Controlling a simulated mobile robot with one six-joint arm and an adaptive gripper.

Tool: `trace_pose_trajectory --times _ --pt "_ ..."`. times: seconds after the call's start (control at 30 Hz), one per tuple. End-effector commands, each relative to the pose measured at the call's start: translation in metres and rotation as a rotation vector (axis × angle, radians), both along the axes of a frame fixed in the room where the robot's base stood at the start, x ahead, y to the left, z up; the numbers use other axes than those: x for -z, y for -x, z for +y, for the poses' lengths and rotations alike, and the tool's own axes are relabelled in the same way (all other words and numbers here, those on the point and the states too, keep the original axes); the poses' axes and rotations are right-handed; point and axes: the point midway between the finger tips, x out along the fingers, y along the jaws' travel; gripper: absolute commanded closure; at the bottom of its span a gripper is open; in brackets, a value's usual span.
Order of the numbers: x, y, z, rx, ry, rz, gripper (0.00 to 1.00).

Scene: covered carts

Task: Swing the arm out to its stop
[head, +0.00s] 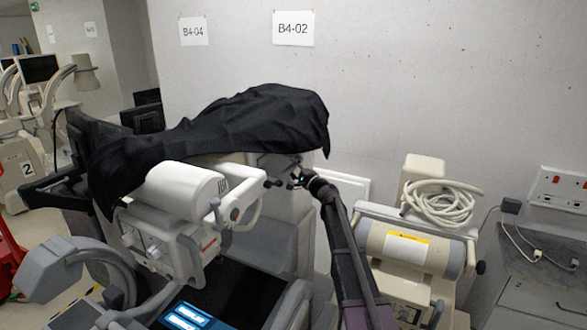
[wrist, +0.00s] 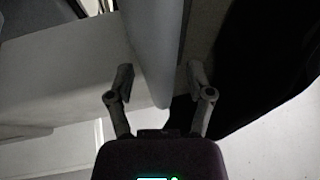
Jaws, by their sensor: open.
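A white jointed arm with a cylindrical head (head: 185,190) is on a cart, with a black cloth (head: 230,125) draped over its upper part. The cloth hides most of the arm's length and its joint. My gripper (head: 292,180) is at the right end of the draped part, just below the cloth's hanging edge. In the wrist view my gripper (wrist: 160,78) is open. A pale rounded bar (wrist: 157,45) reaches down between its fingers, apart from at least the right finger. I cannot tell which part it belongs to. Black cloth (wrist: 265,60) hangs close to the right finger.
A beige machine with a coiled cable (head: 440,202) stands at the right, close beside my arm. A grey cabinet (head: 540,290) is at the far right. The wall (head: 420,80) is close behind. Other carts (head: 20,165) and a red object (head: 10,260) are at the left.

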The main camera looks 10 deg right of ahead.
Motion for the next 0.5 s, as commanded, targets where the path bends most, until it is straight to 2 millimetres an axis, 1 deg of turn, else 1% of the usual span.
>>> trace_pose_trajectory --times 0.13,0.17,0.2,0.27,0.3,0.37,0.4,0.5 --pt "0.0001 0.0002 0.0000 0.000 0.000 0.000 0.32" --pt "0.0001 0.0002 0.0000 0.000 0.000 0.000 0.38" --pt "0.0001 0.0002 0.0000 0.000 0.000 0.000 0.50" --pt "0.0000 0.0003 0.0001 0.000 0.000 0.000 0.68" --pt "0.0000 0.0003 0.0001 0.000 0.000 0.000 0.80" --pt "0.0001 0.0002 0.0000 0.000 0.000 0.000 0.97" --pt "0.0000 0.0002 0.0000 0.000 0.000 0.000 1.00" --pt "0.0000 0.0001 0.0000 -0.001 0.000 0.000 1.00"
